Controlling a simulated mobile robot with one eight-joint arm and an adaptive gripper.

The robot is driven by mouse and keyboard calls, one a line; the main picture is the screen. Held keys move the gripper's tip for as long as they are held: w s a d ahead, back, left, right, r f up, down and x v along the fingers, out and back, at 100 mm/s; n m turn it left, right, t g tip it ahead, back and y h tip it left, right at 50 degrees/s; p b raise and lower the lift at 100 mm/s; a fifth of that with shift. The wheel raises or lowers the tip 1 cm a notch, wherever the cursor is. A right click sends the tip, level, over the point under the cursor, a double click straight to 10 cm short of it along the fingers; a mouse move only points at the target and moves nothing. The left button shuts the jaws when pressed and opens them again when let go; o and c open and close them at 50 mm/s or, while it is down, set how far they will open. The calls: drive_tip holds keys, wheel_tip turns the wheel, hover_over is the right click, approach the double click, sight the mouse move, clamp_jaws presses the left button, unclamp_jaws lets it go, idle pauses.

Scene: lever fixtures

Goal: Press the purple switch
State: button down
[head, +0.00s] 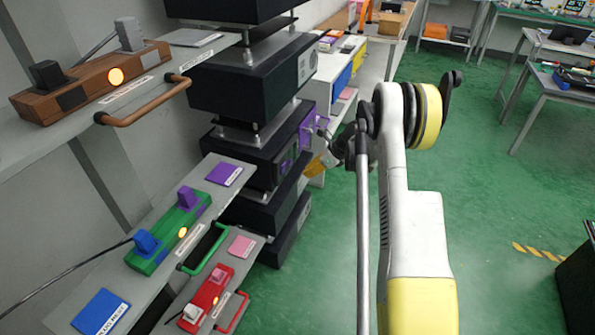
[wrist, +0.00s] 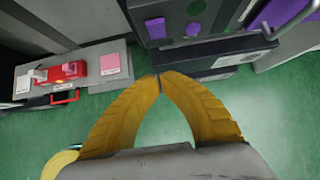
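I cannot tell which purple part the task names. My gripper (wrist: 158,78) is shut and empty, its yellow fingertips together just below the cabinet's lower part in the picture. In the head view its yellow fingers (head: 318,165) are partly hidden by my arm.
A red box (wrist: 66,72) with a handle and a pink pad (wrist: 116,64) lie on a lower shelf. A brown box (head: 92,82) sits on the upper shelf. Stacked dark cabinets (head: 255,75) stand left of my arm. The green floor (head: 480,190) at right is open.

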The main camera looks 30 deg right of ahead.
drive_tip(key=s+d+r+p, duration=0.1)
drive_tip(key=s+d+r, duration=0.1)
drive_tip(key=shift+s+d+r, duration=0.1)
drive_tip(key=shift+s+r, duration=0.25)
idle(0.4)
drive_tip(key=s+a+r+n+h, duration=0.1)
drive_tip(key=s+a+r+n, duration=0.5)
drive_tip(key=a+r, duration=0.4)
drive_tip(key=s+a+r+n+h, duration=0.2)
drive_tip(key=s+a+r+n, duration=0.2)
drive_tip(key=a+r+n, duration=0.65)
drive_tip(key=s+a+r+n, duration=0.1)
drive_tip(key=s+a+n, duration=0.1)
drive_tip(key=s+n, duration=0.2)
drive_tip(key=s+a+r+n+h, duration=0.1)
drive_tip(key=s+n, duration=0.3)
drive_tip(key=s, duration=0.6)
drive_tip(key=s+a+r+n+t, duration=0.1)
drive_tip(key=s+a+r+n, duration=0.1)
drive_tip(key=s, duration=0.5)
drive_tip(key=shift+s+a+r+n+h, duration=0.2)
drive_tip(key=shift+a+n+h, duration=0.1)
drive_tip(key=shift+a+n, duration=0.55)
